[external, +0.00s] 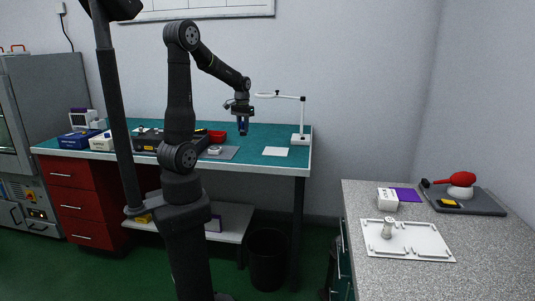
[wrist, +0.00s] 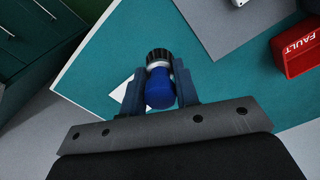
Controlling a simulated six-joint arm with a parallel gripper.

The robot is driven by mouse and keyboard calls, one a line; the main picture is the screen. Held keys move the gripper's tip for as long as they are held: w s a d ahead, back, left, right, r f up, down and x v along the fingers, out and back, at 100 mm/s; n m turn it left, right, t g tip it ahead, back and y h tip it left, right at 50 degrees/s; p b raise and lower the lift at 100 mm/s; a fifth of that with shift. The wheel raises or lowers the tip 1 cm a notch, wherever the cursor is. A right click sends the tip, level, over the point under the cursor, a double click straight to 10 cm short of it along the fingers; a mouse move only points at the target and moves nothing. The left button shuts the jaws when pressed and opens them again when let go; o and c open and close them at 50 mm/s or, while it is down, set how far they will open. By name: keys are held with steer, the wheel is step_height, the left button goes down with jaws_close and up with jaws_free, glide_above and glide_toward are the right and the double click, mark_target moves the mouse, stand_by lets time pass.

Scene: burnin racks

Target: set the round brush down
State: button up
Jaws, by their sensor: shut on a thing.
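The round brush (wrist: 161,88) has a blue handle and a dark bristle end. In the wrist view it sits between the two fingers of my gripper (wrist: 160,98), which is shut on its handle. The bristle end points away from the wrist. In the external view my gripper (external: 242,112) points down and holds the brush (external: 243,128) in the air above the right part of the teal bench (external: 262,137). The fingers and wrist hide part of the handle.
A white sheet (external: 275,151) lies near the bench's right front. A magnifier lamp (external: 300,125) stands behind it. A red FAULT bin (wrist: 294,52) and grey mat (wrist: 215,25) are nearby. The teal surface around the sheet is clear. A speckled counter (external: 490,260) stands at right.

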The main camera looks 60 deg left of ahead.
steer(key=shift+s+a+n, duration=0.3)
steer(key=shift+s, duration=0.35)
glide_above(227, 150)
step_height(227, 150, down, 7)
steer(key=shift+a+r, duration=0.1)
steer(key=shift+f, duration=2.05)
steer(key=o, duration=0.5)
steer(key=shift+f, duration=0.15)
steer(key=o, duration=0.5)
